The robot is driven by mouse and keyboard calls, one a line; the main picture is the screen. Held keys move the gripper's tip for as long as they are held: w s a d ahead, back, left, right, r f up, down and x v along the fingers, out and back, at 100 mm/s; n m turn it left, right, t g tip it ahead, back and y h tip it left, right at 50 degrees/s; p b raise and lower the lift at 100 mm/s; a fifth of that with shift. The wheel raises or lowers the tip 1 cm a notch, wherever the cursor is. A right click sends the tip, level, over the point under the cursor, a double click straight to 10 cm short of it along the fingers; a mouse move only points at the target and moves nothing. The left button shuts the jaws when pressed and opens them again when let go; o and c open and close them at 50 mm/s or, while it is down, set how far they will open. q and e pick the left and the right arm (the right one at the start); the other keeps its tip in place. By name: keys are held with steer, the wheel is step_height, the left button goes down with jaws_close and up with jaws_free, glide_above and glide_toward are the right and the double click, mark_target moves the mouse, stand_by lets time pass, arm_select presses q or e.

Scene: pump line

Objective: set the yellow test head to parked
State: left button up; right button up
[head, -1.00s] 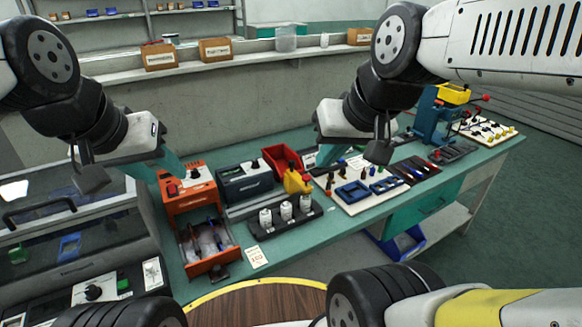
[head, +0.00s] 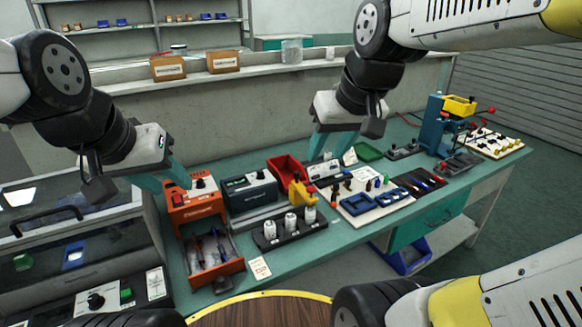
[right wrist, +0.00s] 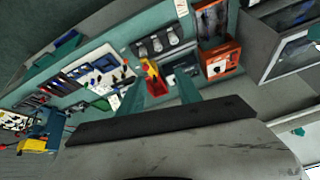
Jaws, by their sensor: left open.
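A yellow block (head: 300,193), which I take as the test head, stands upright behind the dark rack (head: 290,235) of white bottles, in front of the red bin (head: 284,170). In the right wrist view the yellow block (right wrist: 151,70) shows beyond my finger tips, by the red bin. Another yellow block (head: 459,105) tops the blue press at the right; which one is meant is not certain. My right gripper (head: 331,155) is open and empty, above and behind the bench's middle. My left gripper (head: 165,187) is open and empty by the orange box.
The orange box (head: 193,203) has an open drawer (head: 215,268) at the left. A dark grey box (head: 249,189) stands beside it. A white board (head: 345,207) with blue frames lies at the middle right. A low wall (head: 260,115) runs behind the bench.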

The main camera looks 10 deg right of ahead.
steer(key=w+n+g+h, duration=0.1)
steer(key=w+n+g, duration=0.1)
steer(key=w, duration=0.8)
steer(key=n+g, duration=0.3)
steer(key=n, duration=0.1)
glide_above(297, 172)
steer(key=shift+h, duration=0.4)
steer(key=f, duration=1.4)
steer(key=shift+s, duration=0.2)
steer(key=shift+w+f, duration=0.15)
steer(key=shift+f, duration=0.2)
step_height(297, 172, down, 7)
steer(key=shift+f, duration=0.2)
jaws_close()
